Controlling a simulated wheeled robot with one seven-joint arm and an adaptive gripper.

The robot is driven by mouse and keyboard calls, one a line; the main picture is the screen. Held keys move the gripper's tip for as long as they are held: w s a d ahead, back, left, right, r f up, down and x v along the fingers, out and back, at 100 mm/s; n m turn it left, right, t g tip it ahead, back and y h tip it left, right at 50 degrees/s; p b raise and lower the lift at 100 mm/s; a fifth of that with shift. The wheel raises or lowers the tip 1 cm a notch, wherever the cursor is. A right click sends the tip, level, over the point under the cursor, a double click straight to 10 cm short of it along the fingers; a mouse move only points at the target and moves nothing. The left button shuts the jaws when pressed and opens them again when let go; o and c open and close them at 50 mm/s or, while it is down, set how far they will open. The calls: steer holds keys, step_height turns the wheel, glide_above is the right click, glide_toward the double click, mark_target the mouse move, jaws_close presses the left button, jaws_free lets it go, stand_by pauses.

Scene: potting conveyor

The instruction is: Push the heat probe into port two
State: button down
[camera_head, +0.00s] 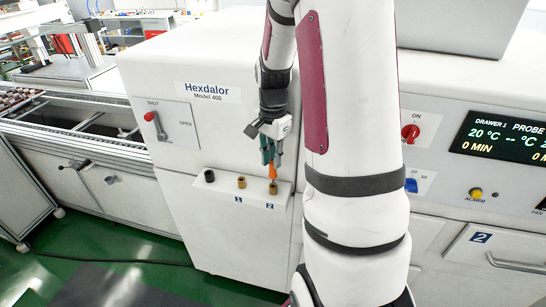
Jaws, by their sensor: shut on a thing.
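My gripper (271,158) points down and is shut on the heat probe (273,172), an orange-handled piece. The probe hangs upright between the greenish fingers, directly above port two (273,188). Port two is a brass-coloured fitting on the white ledge, with a blue "2" label below it. The probe's lower end meets or nearly meets the port in the picture; whether its tip is inside I cannot tell. Port one (241,182) is a similar brass fitting to the left, above a "1" label, and is empty.
A black fitting (209,176) stands at the left end of the ledge (222,192). The white Hexdalor cabinet (160,80) rises behind, with a red shut/open lever (151,117). A control panel (470,140) with a display is right. My arm hides the cabinet's right part.

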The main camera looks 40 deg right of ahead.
steer(key=shift+f+b, duration=0.45)
steer(key=shift+f, duration=1.4)
steer(key=c, duration=1.5)
jaws_free()
steer(key=shift+o, duration=0.2)
steer(key=shift+r, duration=0.1)
step_height(320, 180, up, 12)
